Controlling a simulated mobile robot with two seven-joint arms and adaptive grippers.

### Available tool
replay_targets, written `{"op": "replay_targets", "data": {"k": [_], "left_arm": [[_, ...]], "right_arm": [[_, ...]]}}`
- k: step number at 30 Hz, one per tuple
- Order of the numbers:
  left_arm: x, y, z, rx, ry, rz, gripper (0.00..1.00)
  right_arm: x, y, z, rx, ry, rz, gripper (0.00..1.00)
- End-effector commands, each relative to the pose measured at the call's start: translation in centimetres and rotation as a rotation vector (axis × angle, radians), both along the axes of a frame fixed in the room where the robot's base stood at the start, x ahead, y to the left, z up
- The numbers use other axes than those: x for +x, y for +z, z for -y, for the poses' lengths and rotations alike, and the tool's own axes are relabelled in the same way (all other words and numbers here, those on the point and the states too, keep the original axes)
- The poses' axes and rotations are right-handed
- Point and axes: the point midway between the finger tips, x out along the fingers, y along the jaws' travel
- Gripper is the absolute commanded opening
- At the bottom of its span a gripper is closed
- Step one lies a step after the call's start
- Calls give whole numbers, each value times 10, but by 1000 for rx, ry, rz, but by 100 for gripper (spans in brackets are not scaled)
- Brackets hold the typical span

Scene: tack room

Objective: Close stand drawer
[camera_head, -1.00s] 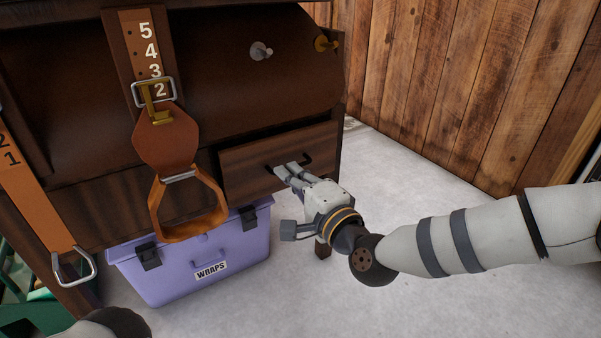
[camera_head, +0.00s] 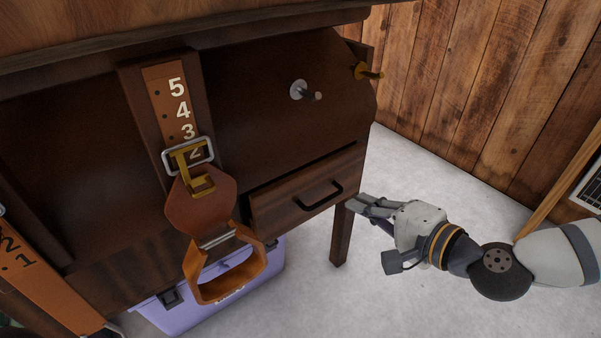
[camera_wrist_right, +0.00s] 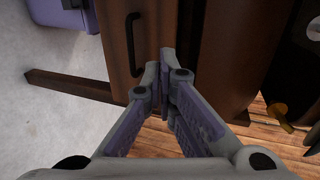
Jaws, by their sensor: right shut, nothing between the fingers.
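The dark wooden stand holds a drawer (camera_head: 290,206) at its lower right, with a black bar handle (camera_head: 322,195). In the right wrist view the handle (camera_wrist_right: 133,45) is upright, left of the fingertips. My right gripper (camera_head: 358,204) is shut and empty, just right of the drawer front by the stand's corner. In the right wrist view the gripper (camera_wrist_right: 160,72) has its fingertips together near the wood; contact is unclear. My left gripper is out of view.
A purple box (camera_head: 190,315) sits under the stand. A stirrup (camera_head: 188,262) on a leather strap hangs left of the drawer. Two pegs, one grey (camera_head: 300,90) and one brass (camera_head: 368,72), stick out above it.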

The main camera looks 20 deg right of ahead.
Motion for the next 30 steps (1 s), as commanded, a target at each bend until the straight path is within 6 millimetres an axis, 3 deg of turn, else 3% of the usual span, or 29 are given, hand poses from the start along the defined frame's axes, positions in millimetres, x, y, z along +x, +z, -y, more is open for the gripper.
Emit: {"op": "replay_targets", "data": {"k": [10, 15, 21, 30], "left_arm": [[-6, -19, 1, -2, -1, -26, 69], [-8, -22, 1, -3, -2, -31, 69], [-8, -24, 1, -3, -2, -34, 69], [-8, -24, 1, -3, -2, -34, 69]], "right_arm": [[69, -28, -26, -1, 2, -2, 0], [96, -26, -36, 1, 1, 1, 0], [110, -25, -40, 2, 1, 1, 0], [111, -24, -40, 1, 0, 1, 0]]}}
